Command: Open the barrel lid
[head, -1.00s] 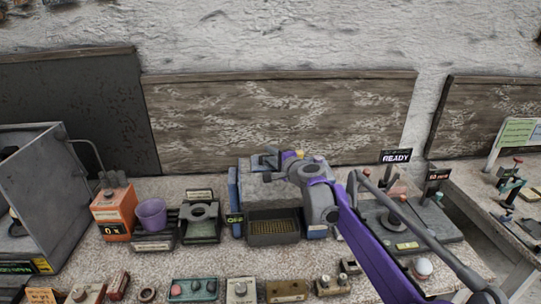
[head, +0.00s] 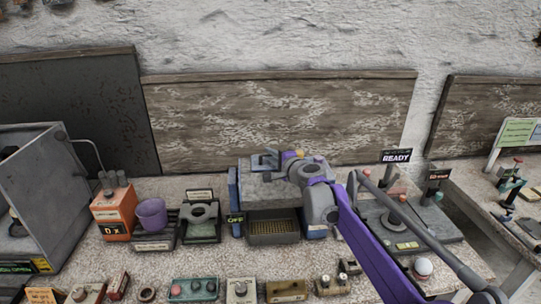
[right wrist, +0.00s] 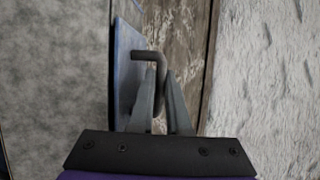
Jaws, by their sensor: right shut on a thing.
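The barrel machine is a grey box with blue side plates (head: 234,188) at the middle of the bench in the head view. Its pale grey top (head: 258,187) lies partly under my right arm. My right gripper (head: 266,161) is over the top's rear left part. In the right wrist view its two fingers (right wrist: 160,85) are shut on a dark bent handle (right wrist: 150,56), beside a blue plate (right wrist: 126,65). I cannot tell whether the lid is raised. My left gripper is not in view.
A mesh-bottomed tray (head: 273,231) sits at the machine's front. A purple cup (head: 151,213) and an orange box (head: 112,213) stand to the left. A grey base with posts (head: 410,222) is to the right. Several small control boxes line the front. A wooden board (head: 270,120) stands behind.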

